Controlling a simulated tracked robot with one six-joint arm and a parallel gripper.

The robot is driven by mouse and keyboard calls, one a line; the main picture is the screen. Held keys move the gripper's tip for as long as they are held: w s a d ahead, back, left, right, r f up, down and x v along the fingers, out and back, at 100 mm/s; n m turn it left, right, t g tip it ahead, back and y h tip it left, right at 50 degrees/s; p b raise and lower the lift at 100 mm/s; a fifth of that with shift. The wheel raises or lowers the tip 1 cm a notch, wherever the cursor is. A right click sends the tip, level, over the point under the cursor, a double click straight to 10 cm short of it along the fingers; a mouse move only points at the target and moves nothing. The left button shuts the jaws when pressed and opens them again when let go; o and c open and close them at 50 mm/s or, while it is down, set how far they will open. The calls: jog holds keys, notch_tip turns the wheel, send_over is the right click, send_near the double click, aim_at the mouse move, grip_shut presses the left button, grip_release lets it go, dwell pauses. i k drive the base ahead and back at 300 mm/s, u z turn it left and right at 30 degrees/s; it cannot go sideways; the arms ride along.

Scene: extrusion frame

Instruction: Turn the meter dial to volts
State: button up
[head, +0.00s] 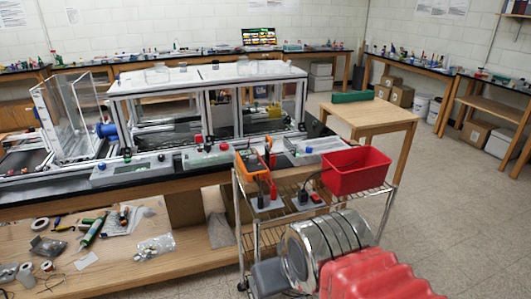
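An orange-edged meter (252,164) stands tilted on the top of the wire cart, left of the red bin. Its face is dark, and its dial is too small to make out, so I cannot tell its setting. Red and black parts, perhaps leads or plugs, are close beside and below it. My gripper is not in view, so I cannot see whether it is open or shut.
A red bin (356,171) stands on the cart's right side. The wire cart (312,210) is before a long bench with an extrusion frame (208,84). A wooden table (372,112) stands behind. Shiny rings and a red ribbed shape fill the bottom foreground. Floor at right is clear.

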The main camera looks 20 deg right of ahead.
aim_at(253, 158)
jog(key=u, duration=0.05)
jog(key=i, duration=1)
jog(key=z, duration=0.05)
